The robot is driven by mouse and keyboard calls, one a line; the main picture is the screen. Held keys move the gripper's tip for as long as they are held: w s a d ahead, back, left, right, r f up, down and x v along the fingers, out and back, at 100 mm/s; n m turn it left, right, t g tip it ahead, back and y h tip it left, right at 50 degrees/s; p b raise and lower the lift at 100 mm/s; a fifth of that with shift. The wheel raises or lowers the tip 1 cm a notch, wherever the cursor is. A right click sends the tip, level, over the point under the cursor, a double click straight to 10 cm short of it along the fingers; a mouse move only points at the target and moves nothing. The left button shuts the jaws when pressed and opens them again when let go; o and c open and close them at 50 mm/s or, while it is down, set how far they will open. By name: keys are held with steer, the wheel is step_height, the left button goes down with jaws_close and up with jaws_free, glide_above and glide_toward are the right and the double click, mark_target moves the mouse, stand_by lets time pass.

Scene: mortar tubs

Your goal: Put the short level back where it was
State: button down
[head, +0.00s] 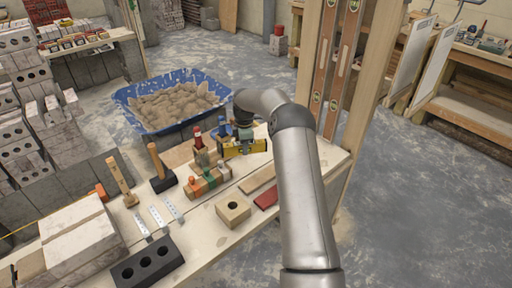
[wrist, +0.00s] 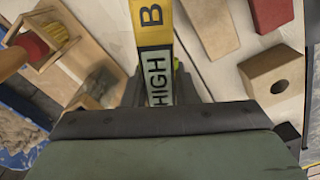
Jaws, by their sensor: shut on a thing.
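The short level (wrist: 152,35) is a yellow bar with a pale label; the letters "B" and "HIGH" show on it in the wrist view. In the head view the short level (head: 258,147) is a small yellow bar over the bench, beyond the wooden holders. My gripper (head: 243,140) is shut on it; my arm comes in from the lower right. In the wrist view the gripper (wrist: 155,95) shows as dark parts around the bar's near end. The fingertips are mostly hidden. I cannot tell whether the level touches the bench.
The bench (head: 205,228) holds a wooden block with a hole (head: 233,210), a red piece (head: 266,198), a mallet (head: 162,170) and a dark brick (head: 147,263). A blue tub of mortar (head: 125,97) stands behind. Two long levels (head: 323,60) hang on a wooden post at right.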

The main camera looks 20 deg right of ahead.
mark_target(255, 162)
steer(key=shift+w+d+f+n+b, duration=0.45)
steer(key=shift+d+f+n+b, duration=0.4)
steer(key=shift+f, duration=0.65)
steer(key=shift+w+d+f+n+b, duration=0.5)
steer(key=shift+d+f+n, duration=0.55)
steer(key=shift+f, duration=0.5)
steer(key=shift+w+d+f+n+b, duration=0.45)
steer(key=shift+d+f+n+b, duration=0.4)
steer(key=shift+f, duration=0.65)
steer(key=shift+d+f, duration=0.2)
steer(key=shift+f, duration=0.25)
steer(key=c, duration=1.1)
jaws_free()
